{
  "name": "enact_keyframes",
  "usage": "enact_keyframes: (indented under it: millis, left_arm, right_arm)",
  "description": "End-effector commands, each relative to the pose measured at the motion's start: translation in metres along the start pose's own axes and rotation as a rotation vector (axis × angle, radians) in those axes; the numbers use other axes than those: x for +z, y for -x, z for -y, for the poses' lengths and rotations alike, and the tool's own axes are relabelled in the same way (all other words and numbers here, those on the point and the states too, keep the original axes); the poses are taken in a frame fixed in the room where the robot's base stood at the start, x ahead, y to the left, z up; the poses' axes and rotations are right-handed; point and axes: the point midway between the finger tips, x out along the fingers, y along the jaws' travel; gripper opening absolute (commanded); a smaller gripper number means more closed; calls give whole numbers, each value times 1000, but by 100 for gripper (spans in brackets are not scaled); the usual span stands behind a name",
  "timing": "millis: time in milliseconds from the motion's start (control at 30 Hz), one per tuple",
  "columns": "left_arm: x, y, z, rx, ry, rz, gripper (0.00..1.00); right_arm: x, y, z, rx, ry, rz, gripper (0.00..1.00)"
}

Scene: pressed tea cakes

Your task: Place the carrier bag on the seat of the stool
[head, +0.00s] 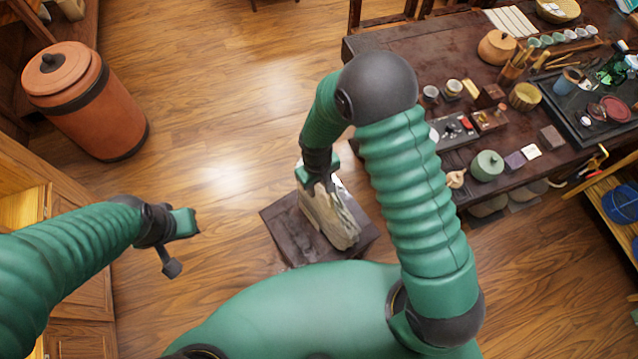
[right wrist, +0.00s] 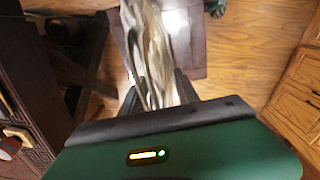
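The carrier bag (head: 335,222) is pale and crumpled, and it leans over the dark square seat of the stool (head: 283,222). My right gripper (head: 319,180) is at the bag's upper end. In the right wrist view the bag (right wrist: 153,45) runs up from between the two fingers (right wrist: 157,90), which look shut on it. The stool seat (right wrist: 190,50) shows behind the bag there. I cannot tell whether the bag's lower end rests on the seat. My left gripper (head: 182,246) is open and empty, left of the stool above the floor.
A dark table (head: 390,45) with tea ware stands at the upper right. A lidded orange-brown barrel (head: 95,105) stands at the upper left. Wooden cabinets (head: 80,270) line the left side, and a shelf (head: 605,195) is at the right. The floor left of the stool is clear.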

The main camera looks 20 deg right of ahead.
Motion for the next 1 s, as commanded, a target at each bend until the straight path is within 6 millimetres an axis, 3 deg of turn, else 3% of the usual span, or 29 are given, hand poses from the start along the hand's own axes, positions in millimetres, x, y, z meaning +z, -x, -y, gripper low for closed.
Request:
enact_keyframes:
  millis: [233,500,700,1000]
  left_arm:
    - [0,1,0,0,-1,0,0]
    - [0,2,0,0,-1,0,0]
    - [-1,3,0,0,0,0,0]
    - [-1,3,0,0,-1,0,0]
  right_arm:
    - [-1,12,-1,-1,-1,-4,36]
    - [-2,79,0,2,1,-8,36]
    - [-1,115,0,1,-1,-4,36]
    - [8,128,-7,2,-26,-21,36]
